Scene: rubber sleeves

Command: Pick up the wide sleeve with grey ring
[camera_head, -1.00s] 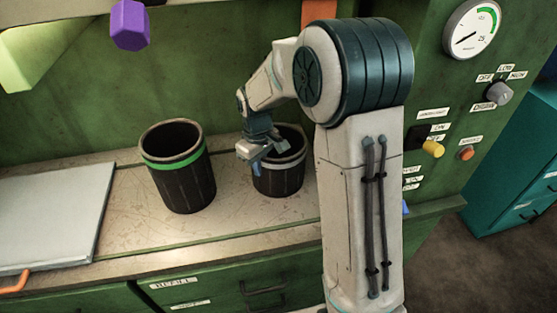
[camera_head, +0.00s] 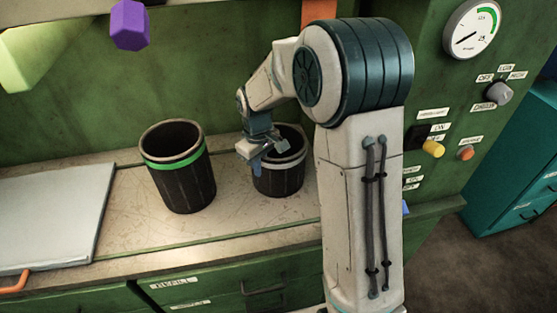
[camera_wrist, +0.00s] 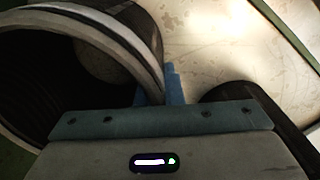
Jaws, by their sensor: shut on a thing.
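The wide sleeve with the grey ring (camera_head: 280,178) is a dark, open-topped cylinder standing upright on the bench. A light grey band runs just under its rim. My gripper (camera_head: 257,168) is at the near left part of its rim, pointing down, and is shut on its wall. In the wrist view the sleeve's rim (camera_wrist: 125,48) curves across the left, and the blue fingertips (camera_wrist: 172,85) sit against the wall. The finger inside the sleeve is mostly hidden.
A taller dark sleeve with a green ring (camera_head: 178,178) stands to the left, a small gap away. A pale flat board (camera_head: 50,215) lies at the far left. A purple block (camera_head: 129,25) hangs above. The green back wall (camera_head: 230,70) is close behind.

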